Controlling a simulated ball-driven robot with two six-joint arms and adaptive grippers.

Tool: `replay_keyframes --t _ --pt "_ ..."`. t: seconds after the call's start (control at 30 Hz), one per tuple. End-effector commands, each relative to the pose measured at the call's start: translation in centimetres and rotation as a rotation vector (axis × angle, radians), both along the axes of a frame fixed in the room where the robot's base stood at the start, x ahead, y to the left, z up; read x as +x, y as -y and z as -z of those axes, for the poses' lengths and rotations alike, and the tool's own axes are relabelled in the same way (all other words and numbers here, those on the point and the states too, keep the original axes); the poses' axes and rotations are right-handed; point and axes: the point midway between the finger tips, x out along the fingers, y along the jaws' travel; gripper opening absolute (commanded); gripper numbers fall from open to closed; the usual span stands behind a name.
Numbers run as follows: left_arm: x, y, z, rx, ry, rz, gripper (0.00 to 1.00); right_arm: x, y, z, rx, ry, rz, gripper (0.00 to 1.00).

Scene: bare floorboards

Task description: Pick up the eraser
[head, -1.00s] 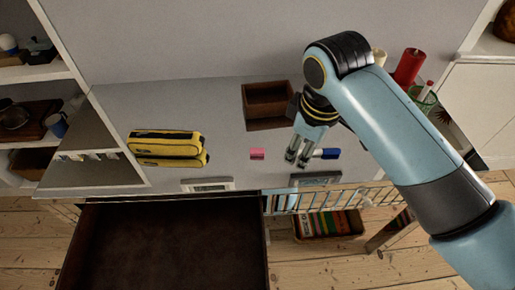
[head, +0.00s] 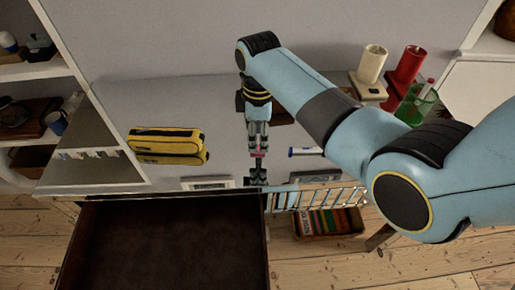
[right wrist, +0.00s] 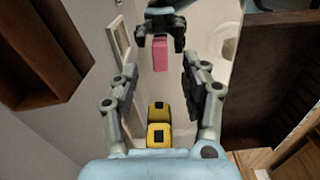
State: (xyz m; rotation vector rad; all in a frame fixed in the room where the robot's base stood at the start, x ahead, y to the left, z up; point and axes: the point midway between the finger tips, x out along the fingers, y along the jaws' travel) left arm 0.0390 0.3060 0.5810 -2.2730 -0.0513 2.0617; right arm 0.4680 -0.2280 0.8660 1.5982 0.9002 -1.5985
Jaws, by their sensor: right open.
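The pink eraser (head: 258,155) lies on the glossy grey tabletop, mostly hidden by my right gripper in the head view. My right gripper (head: 257,147) points down over it, very close to it. In the right wrist view the eraser (right wrist: 161,53) shows in line with the gap between the spread fingers of the open gripper (right wrist: 159,82), with clear space on both sides. A dark shape beyond the eraser looks like the gripper's reflection. My left gripper is not in view.
A brown box (right wrist: 30,60) stands behind, mostly covered by my arm in the head view. Candles and a green cup (head: 415,104) stand at the right. An open drawer (head: 170,245) is in front.

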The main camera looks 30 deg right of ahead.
Motion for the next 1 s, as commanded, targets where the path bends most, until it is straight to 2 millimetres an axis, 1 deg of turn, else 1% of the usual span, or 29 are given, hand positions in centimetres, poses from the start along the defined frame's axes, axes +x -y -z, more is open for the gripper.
replay_keyframes --t 0.03,0.1,0.2,0.3,0.47,0.5,0.8,0.83,1.0 --pt "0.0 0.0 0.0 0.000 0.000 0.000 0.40 -0.1 0.1 0.9 0.000 -0.004 0.000 0.46" --pt "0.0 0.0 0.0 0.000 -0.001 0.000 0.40 -0.2 0.2 2.1 0.000 -0.004 0.001 0.46" --pt "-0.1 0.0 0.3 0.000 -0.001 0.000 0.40 -0.1 0.1 3.3 0.000 -0.002 0.001 0.46" --pt "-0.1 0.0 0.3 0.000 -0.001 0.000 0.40 -0.1 0.2 3.8 0.001 -0.001 0.001 0.46" --pt "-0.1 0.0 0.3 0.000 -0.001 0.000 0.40 -0.1 0.2 3.8 0.000 0.000 0.001 0.46" --pt "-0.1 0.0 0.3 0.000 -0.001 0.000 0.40 -0.1 0.2 3.8 0.000 0.000 0.001 0.45" --pt "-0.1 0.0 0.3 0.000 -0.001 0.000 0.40 -0.2 0.2 3.8 -0.001 -0.001 0.001 0.06" --pt "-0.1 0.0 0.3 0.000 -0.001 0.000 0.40 -0.2 0.2 3.8 0.000 0.000 0.001 0.03" --pt "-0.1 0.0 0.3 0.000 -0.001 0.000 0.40 -0.2 0.2 3.8 0.000 0.000 0.001 0.03"
